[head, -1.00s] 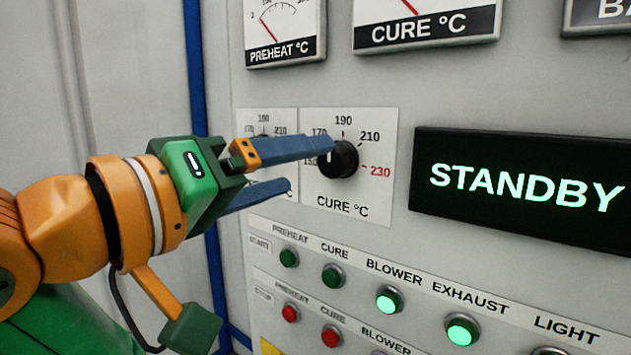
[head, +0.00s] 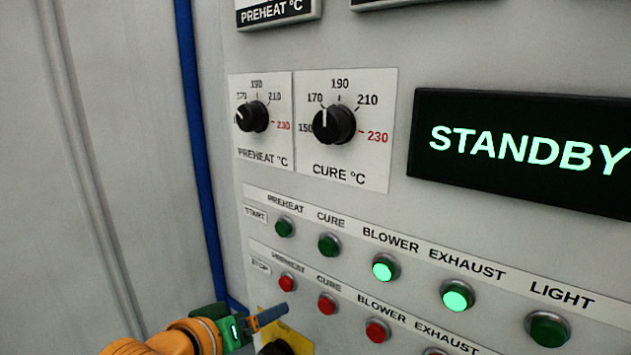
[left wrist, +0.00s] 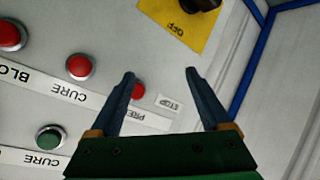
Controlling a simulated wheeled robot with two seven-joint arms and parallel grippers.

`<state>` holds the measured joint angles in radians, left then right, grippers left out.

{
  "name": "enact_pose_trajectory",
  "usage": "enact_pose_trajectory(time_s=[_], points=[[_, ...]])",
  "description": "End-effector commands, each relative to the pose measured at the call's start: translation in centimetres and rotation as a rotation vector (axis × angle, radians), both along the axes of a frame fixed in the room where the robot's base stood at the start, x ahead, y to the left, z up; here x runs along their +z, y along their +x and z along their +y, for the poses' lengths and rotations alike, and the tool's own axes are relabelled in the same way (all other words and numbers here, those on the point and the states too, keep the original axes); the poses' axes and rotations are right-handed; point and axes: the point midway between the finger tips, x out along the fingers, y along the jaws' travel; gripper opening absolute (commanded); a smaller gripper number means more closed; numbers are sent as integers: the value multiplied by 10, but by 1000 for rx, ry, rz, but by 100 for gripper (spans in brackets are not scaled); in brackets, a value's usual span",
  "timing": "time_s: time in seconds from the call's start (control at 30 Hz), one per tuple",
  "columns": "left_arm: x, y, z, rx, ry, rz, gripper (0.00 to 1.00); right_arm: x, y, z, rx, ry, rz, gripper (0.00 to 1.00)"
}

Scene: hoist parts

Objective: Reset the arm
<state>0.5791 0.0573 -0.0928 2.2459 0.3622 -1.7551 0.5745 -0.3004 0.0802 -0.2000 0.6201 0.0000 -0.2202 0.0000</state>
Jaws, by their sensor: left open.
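My left gripper (head: 268,318) is low in the head view, at the lower left of the control panel, below the red stop buttons. In the left wrist view its two blue fingers (left wrist: 160,95) are spread apart with nothing between them. The cure knob (head: 334,124) stands free on its white plate, with its white mark near 170. The preheat knob (head: 251,117) to its left is also free, its mark pointing up and left. My right gripper is not in view.
A lit STANDBY display (head: 520,148) is right of the knobs. Green start buttons (head: 329,244) and red stop buttons (head: 327,304) run below; blower and exhaust start buttons glow. A black switch on a yellow plate (left wrist: 185,30) is near the gripper. A blue pipe (head: 200,150) runs left of the panel.

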Motion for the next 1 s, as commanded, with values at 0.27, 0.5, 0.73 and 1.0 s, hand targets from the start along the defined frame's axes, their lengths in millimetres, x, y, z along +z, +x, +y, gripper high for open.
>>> enact_pose_trajectory(time_s=[0.27, 0.5, 0.73, 1.0], points=[[-183, -105, 40, -64, 342, 330, 81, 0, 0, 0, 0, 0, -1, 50], [-247, -200, 61, -191, 538, 521, 81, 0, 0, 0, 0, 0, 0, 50], [-307, -228, 67, -261, 601, 612, 81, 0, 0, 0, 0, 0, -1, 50], [-409, -247, 68, -289, 600, 673, 81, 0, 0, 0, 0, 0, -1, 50]])
